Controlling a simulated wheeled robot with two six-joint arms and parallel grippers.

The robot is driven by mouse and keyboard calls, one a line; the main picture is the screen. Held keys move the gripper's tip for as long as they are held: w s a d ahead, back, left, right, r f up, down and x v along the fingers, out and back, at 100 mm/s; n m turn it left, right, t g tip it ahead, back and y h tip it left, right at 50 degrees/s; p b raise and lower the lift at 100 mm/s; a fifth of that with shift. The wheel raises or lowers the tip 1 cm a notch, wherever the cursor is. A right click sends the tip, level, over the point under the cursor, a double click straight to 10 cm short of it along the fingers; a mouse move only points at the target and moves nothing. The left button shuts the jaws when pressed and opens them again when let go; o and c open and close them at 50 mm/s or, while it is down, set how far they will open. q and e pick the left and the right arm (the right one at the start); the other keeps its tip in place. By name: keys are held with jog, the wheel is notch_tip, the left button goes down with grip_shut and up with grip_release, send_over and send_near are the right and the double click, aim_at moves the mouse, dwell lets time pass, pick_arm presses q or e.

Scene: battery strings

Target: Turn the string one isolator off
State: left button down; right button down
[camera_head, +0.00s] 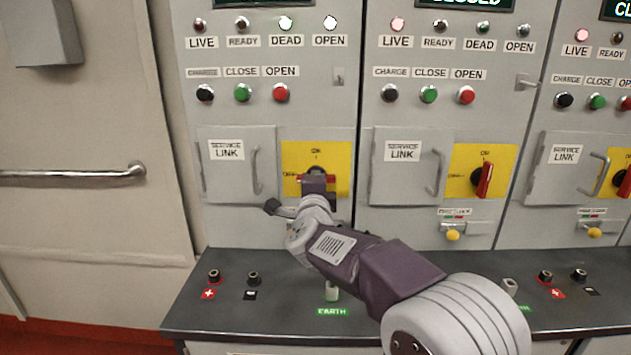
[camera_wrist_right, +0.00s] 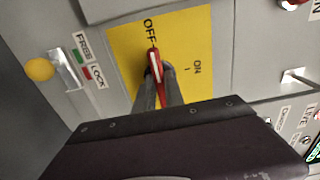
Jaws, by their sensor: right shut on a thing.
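The string one isolator is a red handle (camera_head: 302,177) on a yellow plate (camera_head: 340,152) at the left panel. The handle lies level in the head view, and its tip points at the OFF label. The handle also shows in the right wrist view (camera_wrist_right: 155,63), with its white-marked tip at OFF and the ON label off to its right. My right gripper (camera_head: 317,183) is shut on the handle, one finger on each side in the right wrist view (camera_wrist_right: 160,90). My gripper hides part of the handle. My left gripper is out of view.
On the left panel the DEAD lamp (camera_head: 286,23) and OPEN lamp (camera_head: 330,23) are lit. A service link door (camera_head: 232,175) stands left of the plate. A dark ledge (camera_head: 200,312) with sockets juts out below. The second panel's red handle (camera_head: 485,180) stands to the right.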

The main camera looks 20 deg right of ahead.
jog(key=shift+f, duration=0.1)
jog(key=c, duration=1.4)
grip_release()
jog(key=shift+c, duration=0.2)
jog(key=v, duration=0.9)
